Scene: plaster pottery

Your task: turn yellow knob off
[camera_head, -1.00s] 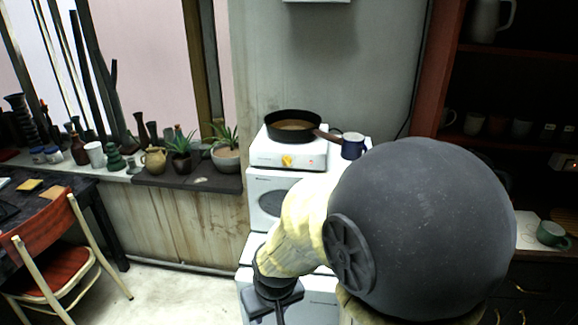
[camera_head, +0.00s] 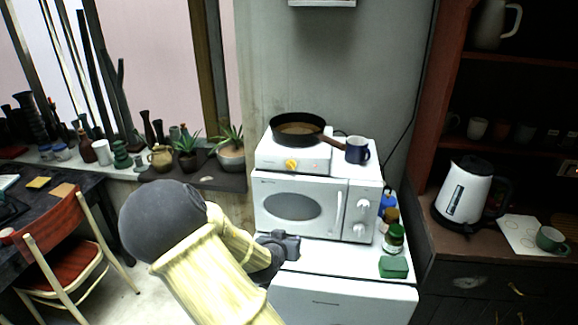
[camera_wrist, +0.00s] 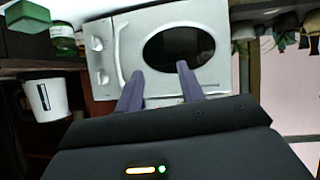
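The yellow knob (camera_head: 291,164) is on the front of a white hot plate (camera_head: 266,153) that stands on a white microwave (camera_head: 263,196). A black frying pan (camera_head: 298,128) sits on the hot plate. My gripper (camera_head: 291,243) is in front of the microwave's lower edge, below the knob and apart from it. In the wrist view, which is turned upside down, my gripper (camera_wrist: 158,85) has its two fingers spread apart with nothing between them. They point at the microwave front (camera_wrist: 136,42).
A blue mug (camera_head: 357,151) stands right of the pan, whose handle points toward it. Bottles (camera_head: 393,238) and a green box (camera_head: 393,267) stand right of the microwave. A kettle (camera_head: 466,194) is on the right cabinet. Potted plants (camera_head: 230,152) line the left sill.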

